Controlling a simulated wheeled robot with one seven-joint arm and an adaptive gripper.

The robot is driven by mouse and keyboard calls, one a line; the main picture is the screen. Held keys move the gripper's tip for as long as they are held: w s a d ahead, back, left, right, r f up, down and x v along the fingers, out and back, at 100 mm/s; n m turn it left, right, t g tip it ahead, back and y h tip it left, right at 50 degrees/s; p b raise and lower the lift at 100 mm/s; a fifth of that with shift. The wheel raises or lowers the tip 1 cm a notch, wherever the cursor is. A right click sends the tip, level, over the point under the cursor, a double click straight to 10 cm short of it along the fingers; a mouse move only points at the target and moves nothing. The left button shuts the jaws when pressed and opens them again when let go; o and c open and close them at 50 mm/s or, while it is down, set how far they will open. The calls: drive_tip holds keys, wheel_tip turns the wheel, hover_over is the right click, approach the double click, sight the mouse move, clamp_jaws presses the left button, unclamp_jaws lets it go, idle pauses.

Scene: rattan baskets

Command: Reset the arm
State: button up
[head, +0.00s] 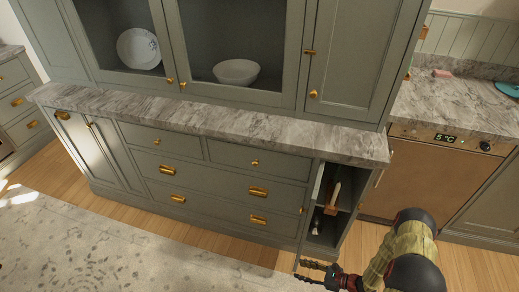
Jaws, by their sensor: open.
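My gripper (316,272) is at the bottom of the head view, right of centre, at the end of my arm. Its dark fingers point left, stand apart and hold nothing. It is in front of the lower part of a green cabinet (205,175), near the open shelf section (325,228) at the cabinet's right end. I cannot tell the exact distance between them. Most of my arm runs out of the picture at the bottom right.
A grey stone counter (200,115) tops the cabinet's drawers. A plate (138,48) and a white bowl (236,72) stand behind the upper doors. A dishwasher-like appliance (415,180) is at right. A wooden-handled item (333,198) is in the open shelf. The rug (90,250) is clear.

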drive_tip(key=s+d+r+n+g+h+p, duration=0.1)
drive_tip(key=s+r+n+g+h, duration=0.45)
drive_tip(key=r, duration=1.05)
drive_tip(key=s+d+r+n+h, duration=0.1)
drive_tip(key=s+d+r+n, duration=0.15)
drive_tip(key=r+n, duration=0.9)
drive_tip(key=s+r+n+g+h+p, duration=0.1)
drive_tip(key=s+r+n+g+h, duration=0.2)
drive_tip(key=r, duration=1.6)
drive_tip(key=s+a+r+n+t+h, duration=0.1)
drive_tip(key=s+a+r+n+t, duration=0.1)
drive_tip(key=r, duration=0.7)
drive_tip(key=s+a+r+n+t+h, duration=0.1)
drive_tip(key=s+r+t, duration=0.3)
drive_tip(key=r, duration=0.6)
drive_tip(key=shift+s+a+r+n+t+h+p, duration=0.3)
drive_tip(key=shift+a+n+t+h+p, duration=0.1)
drive_tip(key=shift+n+t, duration=0.5)
